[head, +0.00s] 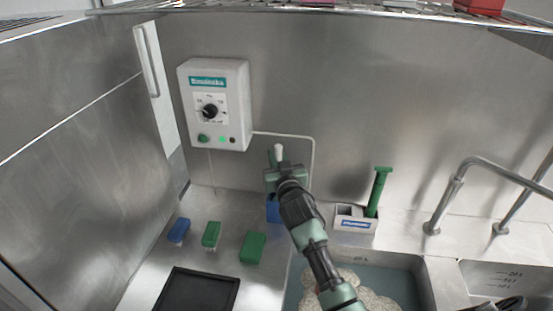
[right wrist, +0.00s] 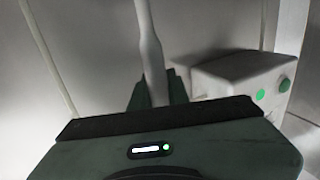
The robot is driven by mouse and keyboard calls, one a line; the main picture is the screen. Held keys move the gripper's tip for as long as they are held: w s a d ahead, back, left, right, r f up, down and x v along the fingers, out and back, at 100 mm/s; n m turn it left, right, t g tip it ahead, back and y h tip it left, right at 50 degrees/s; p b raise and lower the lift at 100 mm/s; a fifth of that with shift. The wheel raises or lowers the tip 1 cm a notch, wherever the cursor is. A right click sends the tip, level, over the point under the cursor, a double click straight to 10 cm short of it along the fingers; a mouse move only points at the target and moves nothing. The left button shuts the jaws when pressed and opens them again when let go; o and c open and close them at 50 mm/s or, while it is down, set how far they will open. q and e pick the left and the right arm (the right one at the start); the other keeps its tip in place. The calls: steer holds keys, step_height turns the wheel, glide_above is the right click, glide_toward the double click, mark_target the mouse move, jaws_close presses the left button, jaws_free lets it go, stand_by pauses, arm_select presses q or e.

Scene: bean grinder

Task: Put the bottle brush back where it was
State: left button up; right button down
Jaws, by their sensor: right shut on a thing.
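The bottle brush shows as a white handle (head: 279,152) sticking up out of my right gripper (head: 281,172). In the right wrist view the white shaft (right wrist: 149,45) stands between the dark green fingers, which are shut on it. The gripper is above the back of the steel counter, in front of the wall and below right of the control box. A blue thing (head: 273,210) shows just below the gripper, partly hidden by the arm; I cannot tell whether it is the brush's lower end or a separate holder. My left gripper is not in view.
A white control box (head: 213,103) hangs on the wall. A blue (head: 179,231) and two green brushes (head: 211,235) (head: 253,247) lie on the counter near a black tray (head: 197,291). A white caddy (head: 354,223) with a green-handled tool (head: 378,188) stands right, near the sink and tap (head: 452,190).

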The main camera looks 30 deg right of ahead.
steer(key=shift+f, duration=0.65)
steer(key=c, duration=1.4)
jaws_free()
steer(key=shift+o, duration=0.2)
steer(key=b+v, duration=0.2)
steer(key=v, duration=1)
